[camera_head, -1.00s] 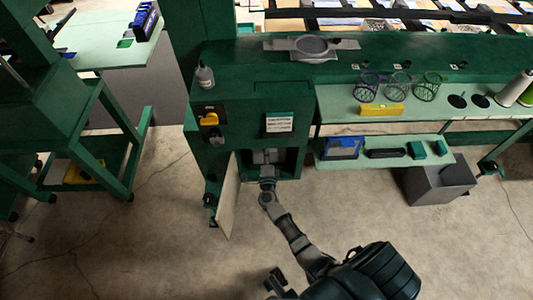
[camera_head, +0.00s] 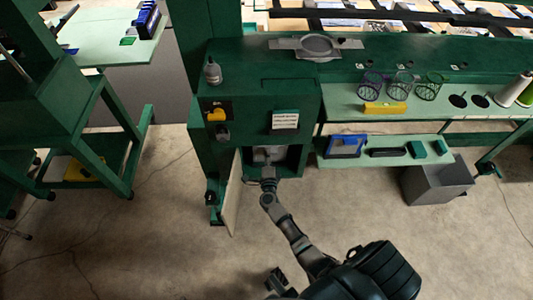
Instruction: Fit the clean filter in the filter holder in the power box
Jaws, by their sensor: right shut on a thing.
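The power box (camera_head: 252,112) is the green cabinet in the middle, with its pale door (camera_head: 232,195) swung open toward me. Inside the opening is a grey unit (camera_head: 268,154), which looks like the filter holder; its details are too small to tell. My right gripper (camera_head: 268,182) is at the lower front of the opening, its arm reaching up from below. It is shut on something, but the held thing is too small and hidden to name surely. I cannot make out a clean filter.
A yellow-and-black switch (camera_head: 217,113) and a white label (camera_head: 285,121) are on the box front. A bottle (camera_head: 212,71) and a round metal fixture (camera_head: 317,45) stand on top. Shelves with a yellow box (camera_head: 385,107) and a grey bin (camera_head: 437,181) are at right. The floor in front is clear.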

